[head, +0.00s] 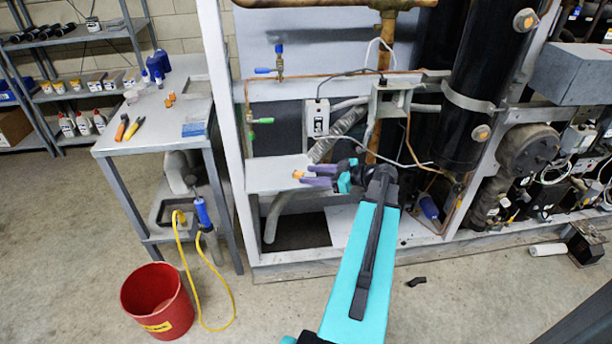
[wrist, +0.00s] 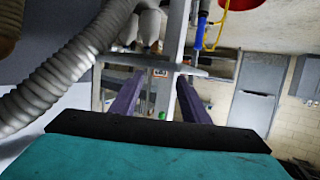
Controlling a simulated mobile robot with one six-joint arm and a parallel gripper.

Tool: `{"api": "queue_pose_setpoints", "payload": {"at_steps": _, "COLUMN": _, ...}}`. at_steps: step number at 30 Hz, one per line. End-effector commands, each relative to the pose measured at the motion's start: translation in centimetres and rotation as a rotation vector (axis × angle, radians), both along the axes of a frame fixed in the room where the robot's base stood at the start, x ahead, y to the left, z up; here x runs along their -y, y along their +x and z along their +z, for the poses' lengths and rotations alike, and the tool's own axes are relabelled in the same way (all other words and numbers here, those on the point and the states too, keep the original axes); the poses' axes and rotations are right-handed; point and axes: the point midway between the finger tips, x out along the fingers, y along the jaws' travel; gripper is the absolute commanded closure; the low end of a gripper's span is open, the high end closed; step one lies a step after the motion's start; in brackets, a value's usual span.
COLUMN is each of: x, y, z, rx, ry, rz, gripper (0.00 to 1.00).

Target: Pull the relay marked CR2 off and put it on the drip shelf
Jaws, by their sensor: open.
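My gripper (head: 307,175) reaches left over the pale drip shelf (head: 270,176), low in the rack frame, with its purple fingers apart. A small orange-topped piece (head: 298,174) shows at the fingertips on the shelf.
A white switch box (head: 317,118) and a grey box (head: 390,98) with wires hang above my gripper. A ribbed grey hose (wrist: 60,80) passes close by on the left in the wrist view. A workbench (head: 145,135) and red bucket (head: 158,302) stand left.

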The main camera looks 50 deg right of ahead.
Motion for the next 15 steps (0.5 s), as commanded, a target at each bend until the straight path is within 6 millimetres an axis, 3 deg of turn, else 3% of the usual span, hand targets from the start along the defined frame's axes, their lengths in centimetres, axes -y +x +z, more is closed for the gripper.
{"api": "queue_pose_setpoints", "payload": {"at_steps": 15, "x": 2.4, "y": -7.1, "z": 2.2, "rx": 0.001, "ry": -0.001, "rz": -0.003, "gripper": 0.58}}
